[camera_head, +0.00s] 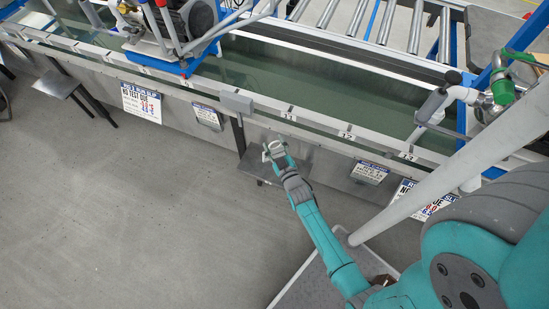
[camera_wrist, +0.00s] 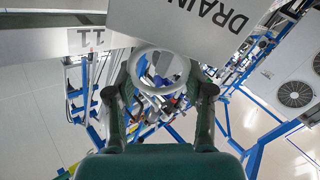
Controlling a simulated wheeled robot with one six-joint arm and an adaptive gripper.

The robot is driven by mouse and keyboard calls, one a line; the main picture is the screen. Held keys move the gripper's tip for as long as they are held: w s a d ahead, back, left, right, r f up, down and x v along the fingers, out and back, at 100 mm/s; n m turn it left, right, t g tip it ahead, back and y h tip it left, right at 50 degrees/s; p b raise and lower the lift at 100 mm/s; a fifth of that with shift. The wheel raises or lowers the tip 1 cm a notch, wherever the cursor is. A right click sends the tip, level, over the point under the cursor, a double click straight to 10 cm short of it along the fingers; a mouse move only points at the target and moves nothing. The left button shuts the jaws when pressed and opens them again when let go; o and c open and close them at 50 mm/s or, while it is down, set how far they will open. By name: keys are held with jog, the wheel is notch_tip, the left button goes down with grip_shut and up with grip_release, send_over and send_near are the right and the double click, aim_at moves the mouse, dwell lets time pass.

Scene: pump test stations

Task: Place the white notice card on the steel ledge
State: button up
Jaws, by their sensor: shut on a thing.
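The numbered steel ledge (camera_head: 320,132) runs along the tank's front, just beyond my gripper in the head view. Whether the card touches the ledge cannot be told.
A small steel shelf (camera_head: 262,168) stands below the ledge beside my gripper. A grey box (camera_head: 237,102) is on the rim to the left. Notice boards (camera_head: 142,103) hang along the tank front. Pump pipework (camera_head: 495,90) stands at the right.

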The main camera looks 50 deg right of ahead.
jog(key=shift+f, duration=3.45)
jog(key=o, duration=1.4)
jog(key=shift+c, duration=0.2)
jog(key=shift+a, duration=0.1)
jog(key=y, duration=0.2)
send_near(274, 154)
jog(key=s+a+r, duration=0.4)
jog(key=s+a, duration=0.5)
jog(key=s+a+r+y, duration=0.2)
jog(key=s+r, duration=0.3)
jog(key=r, duration=0.3)
jog(key=s+a+r+g+y, duration=0.1)
jog(key=s+a+r, duration=0.3)
jog(key=r, duration=0.5)
jog(key=s+a+r+y, duration=0.2)
jog(key=s+r, duration=0.3)
jog(key=r, duration=0.3)
jog(key=shift+s+a+r+n+g+y, duration=0.3)
jog(key=shift+s+a+r+n, duration=0.1)
jog(key=shift+a, duration=0.25)
